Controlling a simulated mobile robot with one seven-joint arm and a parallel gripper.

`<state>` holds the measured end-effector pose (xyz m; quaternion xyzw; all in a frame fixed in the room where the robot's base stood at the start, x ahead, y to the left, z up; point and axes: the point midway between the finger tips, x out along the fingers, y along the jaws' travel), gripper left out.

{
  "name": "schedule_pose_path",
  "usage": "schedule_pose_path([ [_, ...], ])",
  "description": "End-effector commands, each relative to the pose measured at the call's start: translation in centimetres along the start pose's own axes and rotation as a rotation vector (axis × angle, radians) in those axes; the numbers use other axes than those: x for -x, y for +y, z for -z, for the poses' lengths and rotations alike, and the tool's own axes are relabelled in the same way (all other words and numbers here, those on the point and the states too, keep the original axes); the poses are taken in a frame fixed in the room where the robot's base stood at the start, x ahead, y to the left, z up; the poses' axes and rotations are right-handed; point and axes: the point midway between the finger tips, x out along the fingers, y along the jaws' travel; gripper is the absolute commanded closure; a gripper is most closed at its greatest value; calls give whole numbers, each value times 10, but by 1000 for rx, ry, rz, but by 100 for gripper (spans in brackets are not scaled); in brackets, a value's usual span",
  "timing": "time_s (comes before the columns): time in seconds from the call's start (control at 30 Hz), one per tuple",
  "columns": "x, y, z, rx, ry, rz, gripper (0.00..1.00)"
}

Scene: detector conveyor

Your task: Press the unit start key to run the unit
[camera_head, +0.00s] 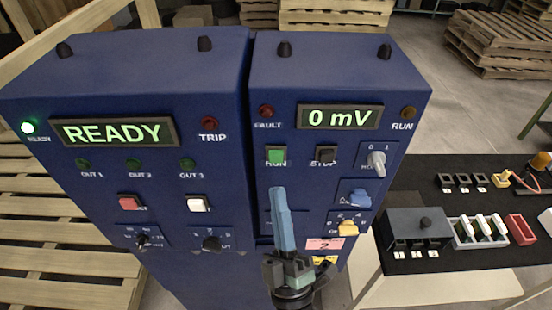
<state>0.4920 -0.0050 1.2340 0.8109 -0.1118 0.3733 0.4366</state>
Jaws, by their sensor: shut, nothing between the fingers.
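The right blue unit shows a green display (340,117) reading "0 mV". Its green key (277,154) is labelled RUN and is uncovered in view. A black STOP key (326,153) sits to its right. The FAULT lamp (266,111) and RUN lamp (408,112) look unlit. My gripper (278,192) is shut and empty, with its light-blue fingers pointing up the panel. In the picture the fingertips are just below the green key and apart from it; depth to the panel is hard to tell. The gripper hides part of the lower panel.
The left blue unit's display (114,132) reads "READY", with its ready lamp (27,127) lit. A grey switch (376,159) and blue and yellow knobs lie right of my gripper. A black-topped table (440,205) with small parts stands at right. Wooden pallets stand behind and left.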

Motion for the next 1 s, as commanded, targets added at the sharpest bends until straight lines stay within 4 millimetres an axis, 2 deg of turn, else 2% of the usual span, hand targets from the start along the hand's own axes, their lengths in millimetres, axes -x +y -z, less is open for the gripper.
schedule_pose_path([
  [0.2, -18, -18, -17, 1, 1, -3, 100],
  [0.4, -30, -24, -24, 0, 0, -1, 100],
  [1.0, -34, -25, -25, 0, -1, 0, 100],
])
